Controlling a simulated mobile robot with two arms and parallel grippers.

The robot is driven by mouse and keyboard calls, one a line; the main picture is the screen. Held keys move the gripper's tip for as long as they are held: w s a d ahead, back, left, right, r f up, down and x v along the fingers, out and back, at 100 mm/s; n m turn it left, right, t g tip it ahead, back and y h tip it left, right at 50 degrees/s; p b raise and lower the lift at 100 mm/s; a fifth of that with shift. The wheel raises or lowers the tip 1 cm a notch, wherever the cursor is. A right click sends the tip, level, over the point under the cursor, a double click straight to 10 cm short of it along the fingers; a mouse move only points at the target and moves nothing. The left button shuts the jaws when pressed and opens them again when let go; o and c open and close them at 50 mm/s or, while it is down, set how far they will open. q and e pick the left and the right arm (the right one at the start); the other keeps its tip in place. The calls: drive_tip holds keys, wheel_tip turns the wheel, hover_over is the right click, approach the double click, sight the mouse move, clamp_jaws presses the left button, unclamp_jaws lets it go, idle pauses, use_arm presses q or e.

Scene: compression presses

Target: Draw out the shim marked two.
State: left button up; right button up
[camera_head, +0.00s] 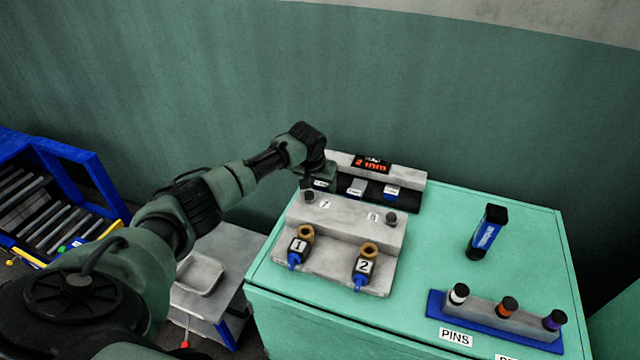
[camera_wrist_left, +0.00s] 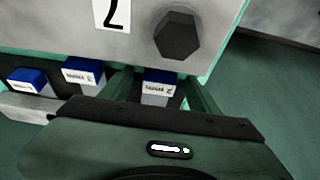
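Three blue-topped shims with white labels stand in a row in a dark slot at the back of the press bench: a left one (camera_head: 321,185), a middle one (camera_head: 356,187) and a right one (camera_head: 392,191). Their marks are too small to read surely. My left gripper (camera_head: 317,176) is over the left one. In the left wrist view, turned about, that shim (camera_wrist_left: 159,85) sits between the two fingers, with gaps at both sides. The middle shim (camera_wrist_left: 82,74) and right shim (camera_wrist_left: 27,82) are outside the fingers. My right gripper is out of view.
A red-lit display (camera_head: 371,164) stands behind the shims. A grey fixture (camera_head: 340,220) with dark knobs and tags 1 and 2 is in front. A black-and-blue tool (camera_head: 487,232) and a PINS rack (camera_head: 495,325) are to the right on the green top.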

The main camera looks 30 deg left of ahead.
use_arm(q)
drive_tip(key=shift+r, duration=0.5)
drive_tip(key=v, duration=0.7)
drive_tip(key=shift+s, duration=0.2)
drive_tip(key=shift+d+f, duration=0.1)
drive_tip(key=shift+f, duration=0.05)
